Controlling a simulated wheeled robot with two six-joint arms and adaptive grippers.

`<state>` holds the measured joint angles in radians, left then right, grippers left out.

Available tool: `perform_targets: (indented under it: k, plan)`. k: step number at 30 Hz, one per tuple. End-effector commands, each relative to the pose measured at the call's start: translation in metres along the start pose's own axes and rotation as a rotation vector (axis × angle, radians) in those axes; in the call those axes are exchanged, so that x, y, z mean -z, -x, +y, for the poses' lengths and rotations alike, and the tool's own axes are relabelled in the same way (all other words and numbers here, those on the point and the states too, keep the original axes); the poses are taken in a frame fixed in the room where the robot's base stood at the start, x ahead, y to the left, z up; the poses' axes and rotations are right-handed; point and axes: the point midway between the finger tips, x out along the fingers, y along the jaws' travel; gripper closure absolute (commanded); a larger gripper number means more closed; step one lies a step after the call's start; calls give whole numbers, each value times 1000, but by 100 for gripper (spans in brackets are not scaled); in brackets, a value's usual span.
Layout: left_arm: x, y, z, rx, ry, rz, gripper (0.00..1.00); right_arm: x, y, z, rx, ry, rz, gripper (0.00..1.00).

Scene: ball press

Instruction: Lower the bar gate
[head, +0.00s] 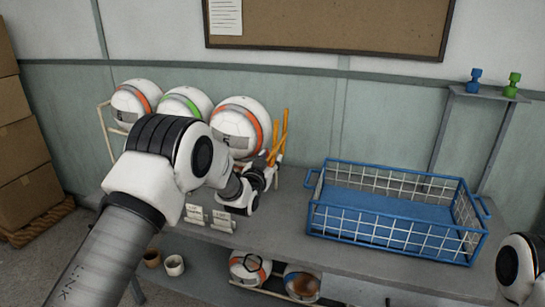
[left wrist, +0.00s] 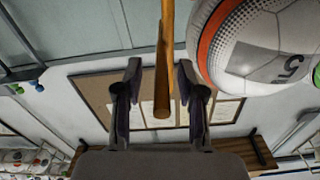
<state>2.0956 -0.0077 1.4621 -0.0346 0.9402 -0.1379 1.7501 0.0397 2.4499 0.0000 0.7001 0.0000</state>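The bar gate shows in the head view as two upright orange bars (head: 281,133) at the right end of the ball rack (head: 105,130), beside the third ball (head: 240,127). My left gripper (head: 268,165) is at the lower part of these bars. In the left wrist view an orange bar (left wrist: 163,60) reaches between the two spread fingers of my left gripper (left wrist: 160,95), with a gap visible on each side. My arm hides part of the rack. Of my right arm only a white joint shows at the right edge; its gripper is out of view.
A blue wire basket (head: 400,200) stands on the bench (head: 290,215) to the right. More balls (head: 250,267) and two cups (head: 174,265) are below the bench. Small white cards (head: 208,216) stand near my left gripper. A shelf (head: 485,92) holds blue and green objects.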

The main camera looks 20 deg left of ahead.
Motion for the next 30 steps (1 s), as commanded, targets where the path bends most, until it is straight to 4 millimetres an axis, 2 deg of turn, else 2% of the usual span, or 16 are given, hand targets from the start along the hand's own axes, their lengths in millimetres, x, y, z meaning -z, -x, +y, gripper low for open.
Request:
perform_targets:
  k: [4, 11, 14, 15, 30]
  plan:
    - [0, -14, 0, 0, 0, -1, 61, 0, 2, 0, 0, 0, 0, 60]
    - [-1, -16, 0, 0, 1, -2, 61, 0, 2, 0, 0, 0, 0, 60]
    - [-1, -16, 0, 0, 1, -2, 92, 0, 2, 0, 0, 0, 0, 60]
    - [-1, -16, 0, 0, 1, -2, 100, 0, 2, 0, 0, 0, 0, 60]
    - [-3, -16, 5, -1, -48, -2, 100, 0, -4, 0, 0, 0, 0, 60]
